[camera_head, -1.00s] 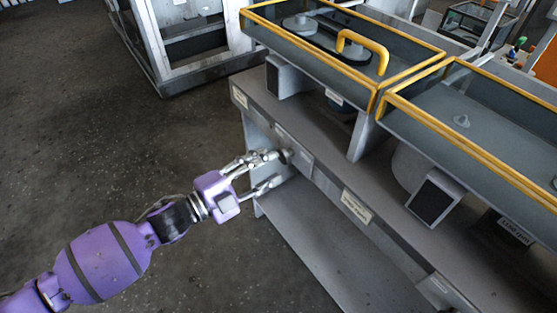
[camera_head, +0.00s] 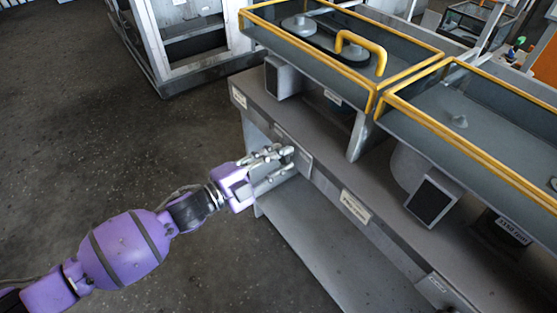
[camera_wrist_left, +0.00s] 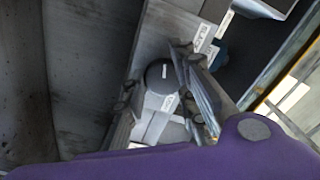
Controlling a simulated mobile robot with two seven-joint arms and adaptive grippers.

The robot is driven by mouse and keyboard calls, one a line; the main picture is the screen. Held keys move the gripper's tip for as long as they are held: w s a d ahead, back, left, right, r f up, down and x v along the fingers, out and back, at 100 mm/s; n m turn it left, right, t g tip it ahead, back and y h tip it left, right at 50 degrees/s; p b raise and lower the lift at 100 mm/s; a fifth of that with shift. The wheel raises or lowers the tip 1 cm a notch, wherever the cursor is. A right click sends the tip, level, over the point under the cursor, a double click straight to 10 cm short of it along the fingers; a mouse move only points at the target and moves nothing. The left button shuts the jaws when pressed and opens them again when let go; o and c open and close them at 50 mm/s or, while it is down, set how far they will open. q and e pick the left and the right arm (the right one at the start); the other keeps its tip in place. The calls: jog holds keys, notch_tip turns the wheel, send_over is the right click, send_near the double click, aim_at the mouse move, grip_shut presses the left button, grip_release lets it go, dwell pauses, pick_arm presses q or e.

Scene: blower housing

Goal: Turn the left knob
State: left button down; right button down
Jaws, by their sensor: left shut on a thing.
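The left knob (camera_wrist_left: 162,76) is a dark round knob with a light mark on its face, on the grey front panel of the blower housing. In the left wrist view it sits between the fingers of my left gripper (camera_wrist_left: 165,100). In the head view my left gripper (camera_head: 284,160) is at the panel (camera_head: 303,163), shut on the knob, with its fingers hiding most of it. My right gripper is not in view.
The grey housing (camera_head: 385,235) has a ledge above the knob and a lower shelf (camera_head: 325,265). Yellow-edged covers (camera_head: 465,145) and a yellow handle (camera_head: 362,45) lie above. Open dark floor (camera_head: 100,120) is at the left.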

pick_arm(q)
jog(key=shift+s+n+p, duration=0.15)
jog(key=shift+n+p, duration=0.25)
jog(key=shift+p, duration=0.05)
jog(key=shift+d+f+n+p, duration=0.15)
jog(key=shift+n+p, duration=0.25)
jog(key=shift+n, duration=0.3)
jog(key=shift+s+f, duration=0.15)
jog(key=c, duration=1.5)
grip_release()
jog(key=shift+c, duration=0.2)
jog(key=v, duration=1.2)
